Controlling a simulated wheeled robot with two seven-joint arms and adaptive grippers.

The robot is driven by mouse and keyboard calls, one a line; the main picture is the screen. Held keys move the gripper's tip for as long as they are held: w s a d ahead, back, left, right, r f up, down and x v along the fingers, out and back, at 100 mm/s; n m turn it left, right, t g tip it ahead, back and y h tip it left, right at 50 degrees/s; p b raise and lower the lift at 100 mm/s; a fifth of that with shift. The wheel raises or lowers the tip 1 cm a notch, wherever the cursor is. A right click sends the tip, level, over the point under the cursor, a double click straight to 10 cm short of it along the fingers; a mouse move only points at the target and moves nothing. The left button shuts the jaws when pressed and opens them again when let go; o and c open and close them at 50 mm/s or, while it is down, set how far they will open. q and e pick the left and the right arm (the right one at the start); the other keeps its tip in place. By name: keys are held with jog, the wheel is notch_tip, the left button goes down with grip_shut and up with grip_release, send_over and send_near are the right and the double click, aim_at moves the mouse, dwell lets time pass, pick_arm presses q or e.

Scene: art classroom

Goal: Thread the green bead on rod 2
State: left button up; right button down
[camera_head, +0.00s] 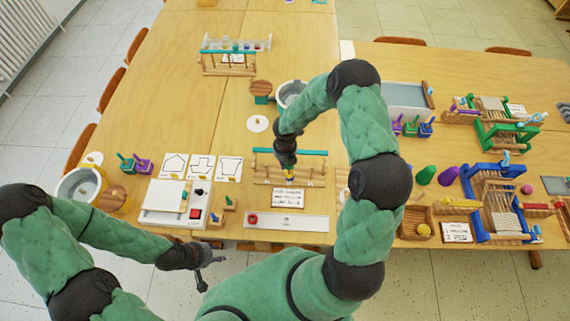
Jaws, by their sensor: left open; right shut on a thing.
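My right gripper (288,172) points down at a wooden rack with a teal top bar (312,153), in the middle of the near table edge. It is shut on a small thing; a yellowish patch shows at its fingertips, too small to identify. I cannot make out the green bead for certain. The rods and their numbers are not readable, and my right arm hides part of the rack. My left gripper (210,268) is open and empty, in front of the near table edge, well left of the rack.
A printed card (288,198) and a long white tray (300,223) lie in front of the rack. A white device (163,200) and several pictogram cards (201,168) lie to its left. A blue loom (480,190) stands at right. The table behind the rack has free room.

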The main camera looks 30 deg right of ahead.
pick_arm(q)
jog(key=shift+f, duration=0.25)
pick_arm(e)
jog(key=shift+s+a+f, duration=0.2)
jog(key=shift+s+f, duration=0.15)
jog(key=shift+f, duration=0.25)
jog(key=shift+s+a+f, duration=0.15)
jog(key=shift+s+f, duration=0.2)
jog(key=shift+f, duration=0.2)
jog(key=c, duration=1.2)
grip_release()
jog(key=shift+w+d+f+g, duration=0.3)
jog(key=shift+w+d+f, duration=0.2)
jog(key=shift+w, duration=0.45)
jog(key=shift+s+a+r, duration=0.3)
jog(key=shift+a+r, duration=0.05)
jog(key=shift+r, duration=0.2)
jog(key=shift+w+d, duration=0.15)
jog(key=shift+d, duration=0.05)
pick_arm(q)
jog(key=shift+w+d, duration=0.3)
jog(key=shift+w, duration=0.25)
pick_arm(e)
notch_tip(320, 180, up, 12)
